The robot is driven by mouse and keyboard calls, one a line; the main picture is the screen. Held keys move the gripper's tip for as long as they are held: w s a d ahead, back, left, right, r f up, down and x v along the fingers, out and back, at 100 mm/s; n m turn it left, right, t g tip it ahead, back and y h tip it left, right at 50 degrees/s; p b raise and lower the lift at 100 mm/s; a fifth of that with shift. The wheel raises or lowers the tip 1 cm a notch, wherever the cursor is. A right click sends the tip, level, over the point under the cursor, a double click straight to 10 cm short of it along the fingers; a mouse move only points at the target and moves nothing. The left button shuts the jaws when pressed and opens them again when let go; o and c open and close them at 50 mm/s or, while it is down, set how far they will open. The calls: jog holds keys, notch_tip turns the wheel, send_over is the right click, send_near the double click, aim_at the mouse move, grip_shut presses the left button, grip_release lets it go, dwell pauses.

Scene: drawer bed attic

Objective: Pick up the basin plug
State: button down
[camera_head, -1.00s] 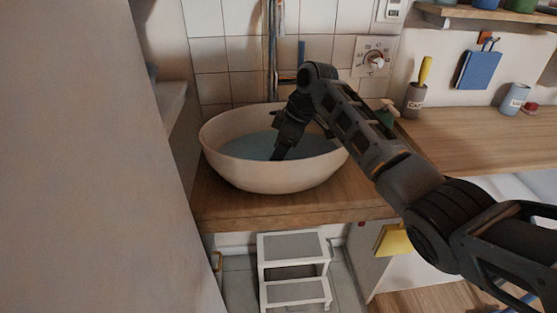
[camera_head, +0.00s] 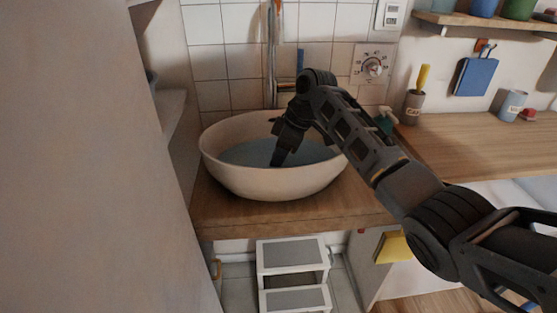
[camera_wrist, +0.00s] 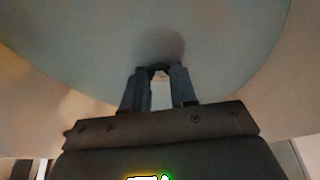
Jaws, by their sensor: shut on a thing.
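The white oval basin (camera_head: 275,183) stands on a wooden counter and holds bluish water. My gripper (camera_head: 279,163) reaches down into the basin, with its fingertips at the water. In the wrist view my gripper (camera_wrist: 160,72) has its two fingers close together over the basin floor. A small dark thing (camera_wrist: 158,69), which I take to be the basin plug, sits between the fingertips. The gripper is shut on it. In the head view the plug is hidden by the fingers and water. I cannot tell whether it is clear of the drain.
The tap pipe (camera_head: 271,60) rises behind the basin. The basin wall surrounds my gripper closely. A grey-topped step stool (camera_head: 292,256) stands below the counter. A cup with a yellow-handled brush (camera_head: 413,105) stands to the right. A tall pale panel (camera_head: 90,160) fills the left side.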

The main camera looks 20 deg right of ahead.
jog(key=shift+r, duration=0.7)
notch_tip(320, 180, up, 3)
jog(key=shift+f, duration=0.2)
jog(key=s+d+r+p, duration=0.5)
jog(key=d+r, duration=0.5)
jog(key=r, duration=0.2)
jog(key=shift+s, duration=0.5)
jog(key=shift+f, duration=0.1)
